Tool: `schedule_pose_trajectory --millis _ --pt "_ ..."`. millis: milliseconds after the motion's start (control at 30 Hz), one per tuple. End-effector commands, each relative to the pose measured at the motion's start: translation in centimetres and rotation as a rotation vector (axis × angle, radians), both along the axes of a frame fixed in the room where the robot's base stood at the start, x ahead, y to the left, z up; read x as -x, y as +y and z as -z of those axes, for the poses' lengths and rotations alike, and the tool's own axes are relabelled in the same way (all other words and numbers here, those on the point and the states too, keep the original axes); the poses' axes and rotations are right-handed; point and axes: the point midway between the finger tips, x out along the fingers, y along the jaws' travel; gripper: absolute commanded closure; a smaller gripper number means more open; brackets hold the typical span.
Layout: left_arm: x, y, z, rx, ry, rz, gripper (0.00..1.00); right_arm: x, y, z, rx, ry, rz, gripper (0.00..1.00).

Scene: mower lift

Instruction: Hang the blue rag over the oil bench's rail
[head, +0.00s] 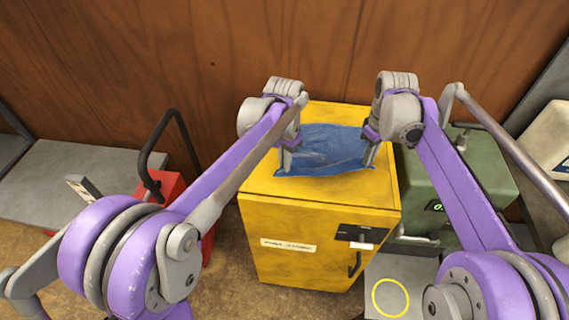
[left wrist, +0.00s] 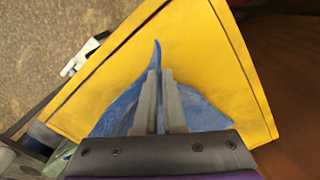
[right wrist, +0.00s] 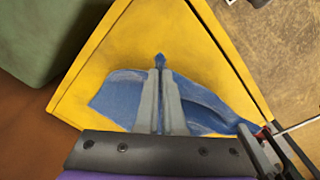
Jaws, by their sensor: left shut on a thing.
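The blue rag (head: 330,149) lies spread and wrinkled on top of the yellow cabinet (head: 322,215). My left gripper (head: 286,160) is at the rag's left side, fingers pointing down. In the left wrist view its fingers (left wrist: 158,105) are close together with a fold of rag (left wrist: 156,55) between them. My right gripper (head: 371,153) is at the rag's right side. In the right wrist view its fingers (right wrist: 161,100) are close together, with a rag tip (right wrist: 160,60) showing between them. I cannot make out the oil bench's rail for certain.
Right of the cabinet stands a green unit (head: 462,180) with a small display. A grey surface with a yellow ring (head: 390,297) is in front of it. A red machine with a black handle (head: 172,190) and a grey platform (head: 70,190) are at left. A wooden wall is behind.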

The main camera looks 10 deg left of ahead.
Motion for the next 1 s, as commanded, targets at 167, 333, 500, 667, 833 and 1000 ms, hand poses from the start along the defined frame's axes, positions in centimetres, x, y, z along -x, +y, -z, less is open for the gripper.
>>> schedule_pose_trajectory --millis 167,333,500,667,833,1000 --pt "-0.1 0.0 -0.7 -0.001 -0.008 0.010 1.00 0.0 0.0 -0.7 0.001 -0.006 -0.006 1.00" --pt "-0.4 0.3 -3.6 -0.009 -0.036 0.056 1.00 0.1 0.0 -3.3 0.006 -0.030 -0.033 1.00" --pt "-0.6 0.6 -7.6 -0.020 -0.076 0.130 1.00 0.3 0.1 -6.8 0.013 -0.064 -0.074 1.00" --pt "-1.0 0.9 -11.5 -0.030 -0.117 0.201 1.00 0.4 0.1 -10.3 0.021 -0.098 -0.114 1.00" --pt "-1.4 1.2 -15.8 -0.043 -0.160 0.274 1.00 0.5 0.2 -14.1 0.027 -0.134 -0.156 1.00" --pt "-1.8 1.5 -20.0 -0.053 -0.204 0.350 1.00 0.7 0.2 -17.9 0.035 -0.170 -0.199 1.00"
